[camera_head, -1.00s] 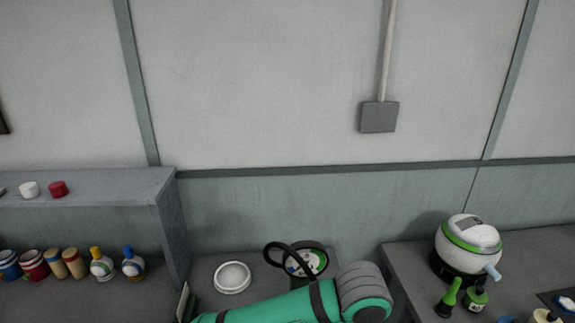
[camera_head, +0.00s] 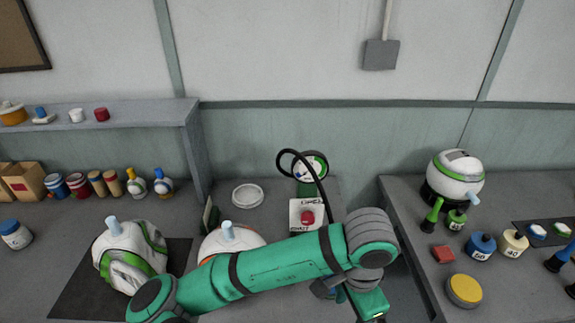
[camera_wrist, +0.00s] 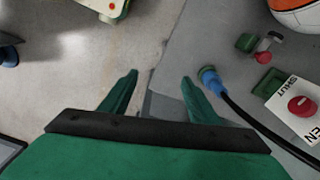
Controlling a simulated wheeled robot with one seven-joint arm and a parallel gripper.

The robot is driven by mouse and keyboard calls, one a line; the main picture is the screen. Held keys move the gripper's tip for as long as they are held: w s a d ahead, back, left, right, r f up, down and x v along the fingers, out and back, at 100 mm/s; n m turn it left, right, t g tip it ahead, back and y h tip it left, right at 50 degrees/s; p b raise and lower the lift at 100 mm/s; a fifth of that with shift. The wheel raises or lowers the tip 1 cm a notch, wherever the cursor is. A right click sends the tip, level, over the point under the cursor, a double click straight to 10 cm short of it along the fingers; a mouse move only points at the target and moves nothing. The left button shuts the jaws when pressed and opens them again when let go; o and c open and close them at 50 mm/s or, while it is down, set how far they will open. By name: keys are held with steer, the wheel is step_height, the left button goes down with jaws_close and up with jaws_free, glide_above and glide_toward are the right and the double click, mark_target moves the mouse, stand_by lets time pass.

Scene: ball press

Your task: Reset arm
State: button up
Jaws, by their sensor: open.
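My gripper shows in the wrist view (camera_wrist: 160,92), with its two green fingers spread apart and nothing between them. It hangs above the floor next to the edge of a grey counter (camera_wrist: 200,40). In the head view my green arm (camera_head: 260,268) reaches from lower left to the right, across the middle counter. The arm's end points down at the gap between the middle and right counters. The fingers are hidden in the head view.
A panel with a red knob (camera_head: 307,217) and a black hose stands behind my arm.

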steer(key=d+r+n+h, duration=0.1)
steer(key=d+r+h, duration=0.2)
steer(key=d+h, duration=0.9)
steer(key=w+d+r+n+t+h, duration=0.3)
steer(key=w+d+r+n+t, duration=0.25)
steer(key=d, duration=0.35)
steer(key=s+a+f+n+t+y, duration=0.2)
steer(key=a+f+n+t+y, duration=0.35)
steer(key=a+f, duration=0.3)
steer(key=s+a+f+n+t+y, duration=0.2)
steer(key=a+f+n+t+y, duration=0.3)
steer(key=a+f+n, duration=0.4)
steer(key=s+a+f+m+y, duration=0.2)
steer(key=s+a+m, duration=0.1)
steer(key=s+a, duration=0.5)
steer(key=s+a+f+m+y, duration=0.2)
steer(key=s+a, duration=0.6)
steer(key=s, duration=0.5)
steer(key=shift+s+a+m+g+y, duration=0.35)
steer(key=shift+a+m+y, duration=0.1)
steer(key=shift+m, duration=0.25)
steer(key=shift+f, duration=0.1)
